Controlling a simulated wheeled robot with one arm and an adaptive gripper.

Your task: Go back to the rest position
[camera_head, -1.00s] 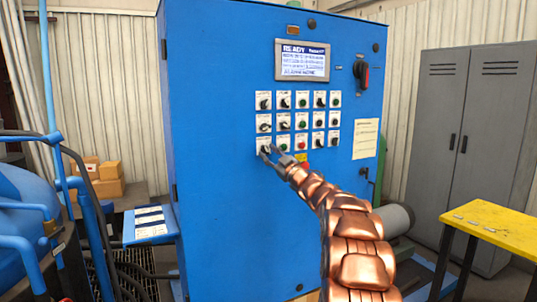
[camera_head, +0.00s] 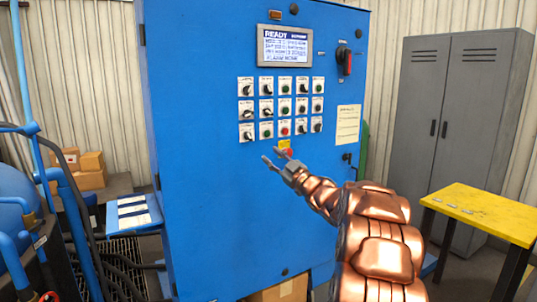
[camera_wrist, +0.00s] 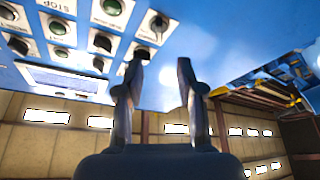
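My gripper (camera_head: 275,159) is in front of the blue control cabinet (camera_head: 200,190), below the lower row of knobs and left of the yellow and red emergency stop (camera_head: 286,149). Its fingers are spread apart with nothing between them. In the wrist view my gripper (camera_wrist: 158,75) also shows two separate fingers, with a black knob (camera_wrist: 158,24) on the panel beyond the left finger. The fingertips appear apart from the panel. The cabinet's screen (camera_head: 285,46) reads READY.
A yellow table (camera_head: 480,208) stands at the right, before a grey locker (camera_head: 460,110). Blue pipes and a blue tank (camera_head: 20,200) are at the left. Cardboard boxes (camera_head: 85,168) sit behind them. A small shelf with papers (camera_head: 133,213) projects from the cabinet's left side.

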